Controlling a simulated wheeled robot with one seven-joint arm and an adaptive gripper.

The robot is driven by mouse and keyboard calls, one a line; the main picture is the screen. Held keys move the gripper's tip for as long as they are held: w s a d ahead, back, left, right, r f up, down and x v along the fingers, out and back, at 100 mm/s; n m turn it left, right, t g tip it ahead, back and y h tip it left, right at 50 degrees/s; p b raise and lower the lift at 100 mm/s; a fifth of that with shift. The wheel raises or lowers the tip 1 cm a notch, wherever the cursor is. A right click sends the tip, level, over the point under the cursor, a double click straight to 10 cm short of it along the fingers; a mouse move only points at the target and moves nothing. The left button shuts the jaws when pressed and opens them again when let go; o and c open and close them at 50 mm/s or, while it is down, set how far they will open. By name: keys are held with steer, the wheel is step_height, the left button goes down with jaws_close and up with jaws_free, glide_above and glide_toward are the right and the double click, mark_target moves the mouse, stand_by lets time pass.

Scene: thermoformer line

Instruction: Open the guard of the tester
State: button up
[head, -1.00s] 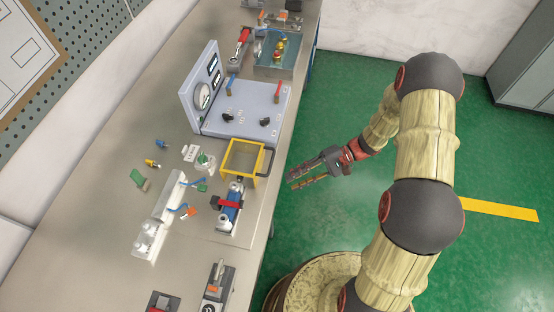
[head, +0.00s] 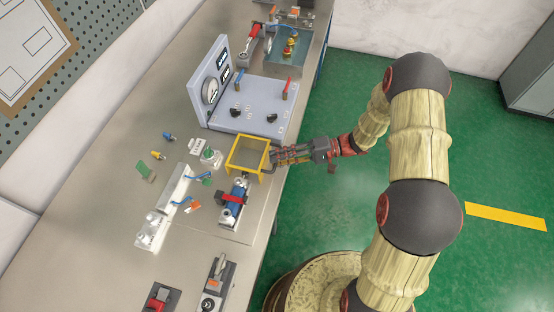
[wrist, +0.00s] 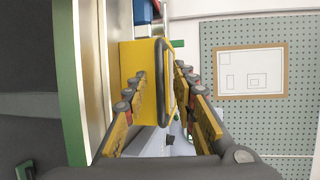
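The guard (head: 233,153) is a yellow box-like frame near the bench's front edge, beside a blue and silver fixture (head: 233,203) with a red clamp. I cannot tell how it joins the tester. In the wrist view the guard (wrist: 134,62) shows a yellow face with a black bar handle (wrist: 164,100). My gripper (head: 274,157) reaches in from the right, level with the guard's handle side. In the wrist view my gripper (wrist: 160,76) is open, its fingers apart with the handle between them. Contact with the handle cannot be made out.
A grey panel unit (head: 249,104) with a gauge and levers stands behind the guard. A white rack (head: 163,215) and small coloured parts lie to the left.

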steer(key=shift+a+f, duration=0.1)
steer(key=shift+a, duration=0.35)
steer(key=shift+c, duration=0.2)
jaws_close()
stand_by(0.5)
